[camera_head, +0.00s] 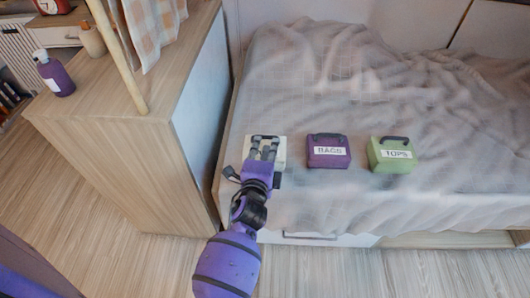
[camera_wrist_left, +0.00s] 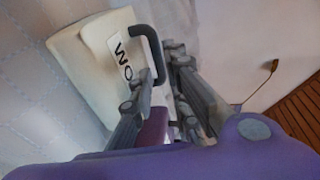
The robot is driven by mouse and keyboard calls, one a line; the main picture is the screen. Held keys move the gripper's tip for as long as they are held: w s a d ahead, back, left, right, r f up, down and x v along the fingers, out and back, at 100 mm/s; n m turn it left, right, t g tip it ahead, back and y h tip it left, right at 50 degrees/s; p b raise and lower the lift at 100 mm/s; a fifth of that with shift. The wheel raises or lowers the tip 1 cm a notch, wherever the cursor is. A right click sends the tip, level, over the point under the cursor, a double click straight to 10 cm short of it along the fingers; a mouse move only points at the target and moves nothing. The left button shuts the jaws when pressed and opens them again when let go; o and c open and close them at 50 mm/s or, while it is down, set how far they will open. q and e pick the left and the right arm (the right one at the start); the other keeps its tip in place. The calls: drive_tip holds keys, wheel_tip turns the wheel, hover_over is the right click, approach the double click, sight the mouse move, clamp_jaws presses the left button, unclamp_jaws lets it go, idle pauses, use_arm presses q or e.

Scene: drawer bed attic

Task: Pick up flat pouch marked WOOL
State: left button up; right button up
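The cream-white pouch marked WOOL (camera_head: 279,150) stands near the bed's front left edge, partly hidden by my left gripper. In the left wrist view the pouch (camera_wrist_left: 85,60) shows a white label with the letters "WO", the rest hidden, and a dark curved handle (camera_wrist_left: 146,38). My left gripper (camera_head: 262,148) is right at the pouch. Its fingers (camera_wrist_left: 160,75) stand apart, with one leg of the handle in the gap between them; contact is not clear. My right gripper is not in view.
To the right on the bed (camera_head: 440,205) stand a purple pouch marked BAGS (camera_head: 328,157) and a green pouch marked TOPS (camera_head: 391,166). A wooden cabinet (camera_head: 120,150) with a purple bottle (camera_head: 56,76) and a post rises on the left. A drawer handle shows at the bed's front.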

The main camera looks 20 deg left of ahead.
sight(267, 142)
use_arm(q)
drive_tip(key=shift+x, duration=1.5)
clamp_jaws()
